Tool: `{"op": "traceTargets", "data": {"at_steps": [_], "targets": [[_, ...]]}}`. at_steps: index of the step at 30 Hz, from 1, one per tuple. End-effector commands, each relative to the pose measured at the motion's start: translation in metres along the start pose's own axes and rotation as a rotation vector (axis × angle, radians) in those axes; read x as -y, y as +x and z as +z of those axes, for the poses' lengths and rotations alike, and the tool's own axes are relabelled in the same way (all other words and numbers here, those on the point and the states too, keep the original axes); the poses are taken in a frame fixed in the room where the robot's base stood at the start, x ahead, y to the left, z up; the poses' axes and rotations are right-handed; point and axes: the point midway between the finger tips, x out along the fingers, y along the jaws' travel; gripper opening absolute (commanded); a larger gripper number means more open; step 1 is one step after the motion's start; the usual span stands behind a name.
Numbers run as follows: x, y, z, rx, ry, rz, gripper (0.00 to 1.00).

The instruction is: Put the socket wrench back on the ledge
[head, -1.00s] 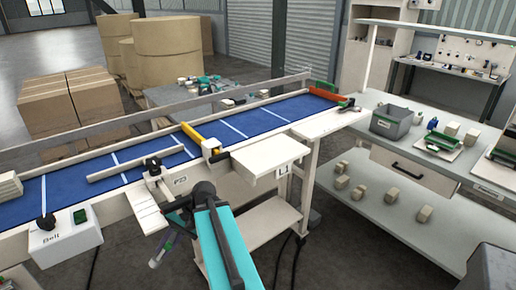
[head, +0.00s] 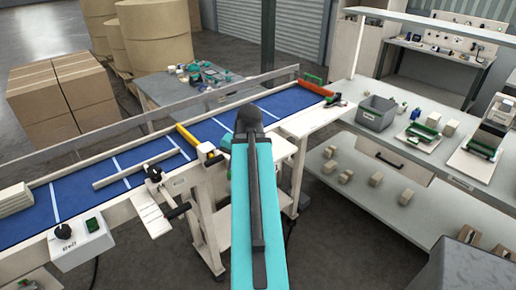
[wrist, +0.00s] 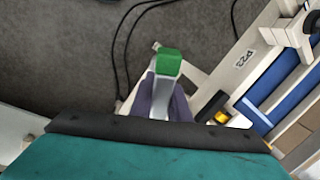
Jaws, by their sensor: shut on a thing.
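In the wrist view my gripper (wrist: 165,98) is shut on a tool with a green end and a silver-grey body, which I take to be the socket wrench (wrist: 168,63). It is held clear above the dark floor. In the head view my teal arm hides the gripper and the tool. A pale, ledge-like plate (head: 152,218) juts from the near side of the conveyor, left of my arm. I cannot tell for sure that it is the ledge.
The blue conveyor (head: 120,178) runs diagonally, with a yellow bar (head: 187,136) across it. A control box (head: 82,240) sits at its near left. A grey bench (head: 400,150) with a bin (head: 376,113) stands at right. Cables (wrist: 122,60) lie on the floor.

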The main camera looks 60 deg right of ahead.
Motion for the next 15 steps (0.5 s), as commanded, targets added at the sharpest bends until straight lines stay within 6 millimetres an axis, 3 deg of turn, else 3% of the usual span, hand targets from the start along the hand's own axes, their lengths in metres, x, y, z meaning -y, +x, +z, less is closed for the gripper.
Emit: {"op": "traceTargets", "data": {"at_steps": [1, 7, 9, 15], "targets": [[-0.003, -0.023, -0.005, -0.021, 0.015, 0.017, 0.0], [-0.019, -0.074, -0.021, -0.103, 0.068, 0.114, 0.0], [-0.024, -0.085, -0.025, -0.131, 0.078, 0.154, 0.0], [-0.03, -0.092, -0.029, -0.177, 0.087, 0.223, 0.0]]}}
